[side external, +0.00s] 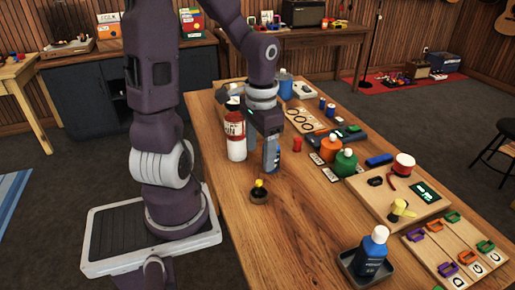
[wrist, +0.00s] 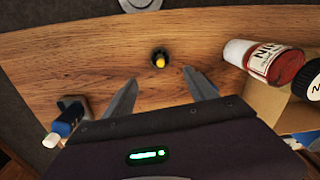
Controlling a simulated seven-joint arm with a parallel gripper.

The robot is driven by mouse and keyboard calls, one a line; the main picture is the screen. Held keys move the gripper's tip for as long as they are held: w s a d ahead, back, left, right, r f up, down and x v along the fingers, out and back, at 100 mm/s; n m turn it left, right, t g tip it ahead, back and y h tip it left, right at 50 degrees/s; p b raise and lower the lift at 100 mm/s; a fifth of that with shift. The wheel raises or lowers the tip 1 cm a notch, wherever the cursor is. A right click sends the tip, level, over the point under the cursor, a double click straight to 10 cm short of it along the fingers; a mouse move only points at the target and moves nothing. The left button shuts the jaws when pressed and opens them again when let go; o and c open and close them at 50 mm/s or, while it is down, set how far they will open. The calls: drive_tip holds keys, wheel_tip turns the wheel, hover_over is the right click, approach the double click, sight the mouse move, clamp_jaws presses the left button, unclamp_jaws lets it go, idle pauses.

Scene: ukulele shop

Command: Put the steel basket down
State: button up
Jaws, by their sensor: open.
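I cannot make out a steel basket for certain in either view. A shallow dark grey tray (side external: 350,262) sits at the near right edge of the table in the side view, with a blue bottle (side external: 371,250) standing in it. My gripper (side external: 271,166) is over the left part of the table, pointing down, beside a red-and-white can (side external: 236,135). In the wrist view my gripper (wrist: 160,76) has its two fingers wide apart, with nothing between them. A small dark pot with a yellow top (side external: 259,192) stands on bare wood near the gripper.
Green (side external: 345,162) and orange (side external: 330,147) bottles stand right of the gripper. A wooden board (side external: 375,208) with a red-and-white roll and a yellow tool lies farther right, near a lettered panel (side external: 450,245) with coloured clips. The near left tabletop is clear.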

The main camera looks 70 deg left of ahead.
drive_tip(key=s+d+r+m+t, duration=0.1)
drive_tip(key=s+d+r+t, duration=0.4)
drive_tip(key=d+r, duration=0.8)
drive_tip(key=shift+s+m+t, duration=0.3)
drive_tip(key=shift+s, duration=0.4)
